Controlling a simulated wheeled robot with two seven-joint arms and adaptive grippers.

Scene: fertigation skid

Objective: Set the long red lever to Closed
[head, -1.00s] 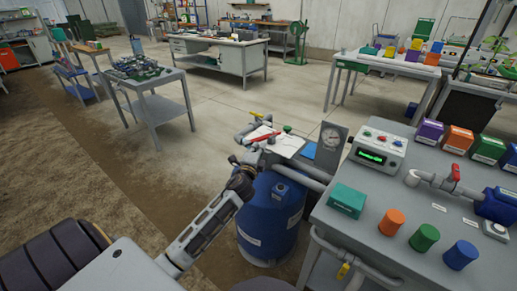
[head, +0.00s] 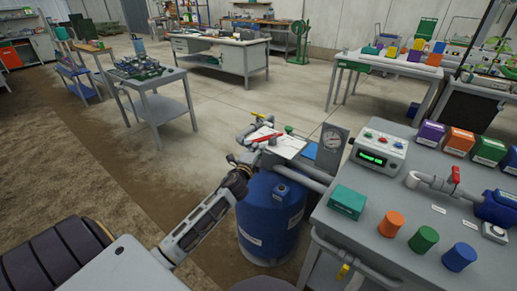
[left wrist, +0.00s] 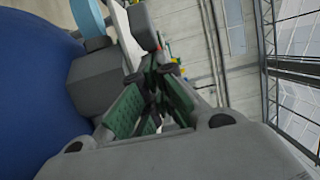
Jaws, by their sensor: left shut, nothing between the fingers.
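The long red lever (head: 265,137) lies nearly level in the head view, on grey pipework behind the blue tank (head: 268,222). Its far end lies against a white plate (head: 283,146). My left gripper (head: 243,160) is just in front of and below the lever's left end; whether it touches is unclear. In the left wrist view the green-padded fingers (left wrist: 154,75) are shut with nothing between them. A small red piece (left wrist: 158,48) shows just beyond the tips; I cannot tell whether it is the lever. My right gripper is not in view.
A yellow-handled valve (head: 257,115) sits behind the red lever. The grey bench (head: 372,232) at right carries a teal box (head: 347,202), colored cylinders and a smaller red valve handle (head: 455,174). Floor left of the tank is open.

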